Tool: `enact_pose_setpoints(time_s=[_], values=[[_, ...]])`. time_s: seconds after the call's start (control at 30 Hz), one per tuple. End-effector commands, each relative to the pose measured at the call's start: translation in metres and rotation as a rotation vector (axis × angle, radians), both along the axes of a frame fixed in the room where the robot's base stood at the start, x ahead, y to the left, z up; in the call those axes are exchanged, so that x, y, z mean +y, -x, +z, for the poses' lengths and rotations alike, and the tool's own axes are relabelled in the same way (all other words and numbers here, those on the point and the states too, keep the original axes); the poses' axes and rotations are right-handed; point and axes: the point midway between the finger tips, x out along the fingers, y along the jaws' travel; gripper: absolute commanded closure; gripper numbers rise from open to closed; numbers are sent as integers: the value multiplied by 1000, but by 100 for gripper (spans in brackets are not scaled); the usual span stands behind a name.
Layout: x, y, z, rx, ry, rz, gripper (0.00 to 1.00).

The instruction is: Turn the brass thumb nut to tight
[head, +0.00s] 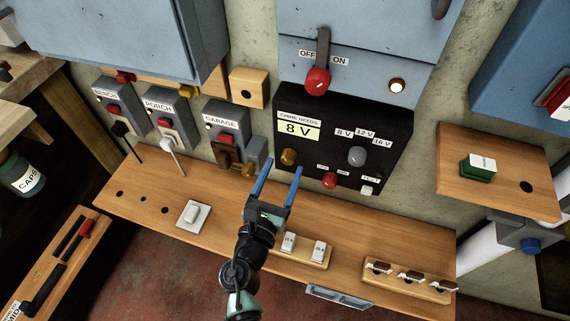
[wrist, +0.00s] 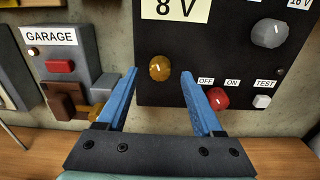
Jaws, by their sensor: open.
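A round brass thumb nut (head: 289,156) with a pale mark on its face sits at the lower left of the black panel (head: 345,128). In the wrist view the brass nut (wrist: 159,68) shows between and beyond the tips of my blue fingers. My gripper (head: 284,162) is open and empty, its fingers pointing at the panel. In the wrist view my gripper (wrist: 160,73) has one finger on each side of the nut in the picture. I cannot tell how far short of it the tips are.
On the panel are a grey dial (head: 357,156), a red OFF/ON knob (head: 329,180) close to the right finger, and a white TEST button (head: 367,190). A GARAGE box (head: 227,122) stands left, with another brass part (head: 248,168) below. The wooden shelf (head: 150,190) runs beneath.

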Motion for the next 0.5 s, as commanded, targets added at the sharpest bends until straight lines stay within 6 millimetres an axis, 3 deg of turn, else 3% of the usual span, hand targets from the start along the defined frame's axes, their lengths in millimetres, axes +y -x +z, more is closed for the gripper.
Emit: enact_pose_setpoints(time_s=[0.2,0.5], values=[[-7,-19,0,-1,0,-1,32],[-7,-21,0,0,0,-1,32]])
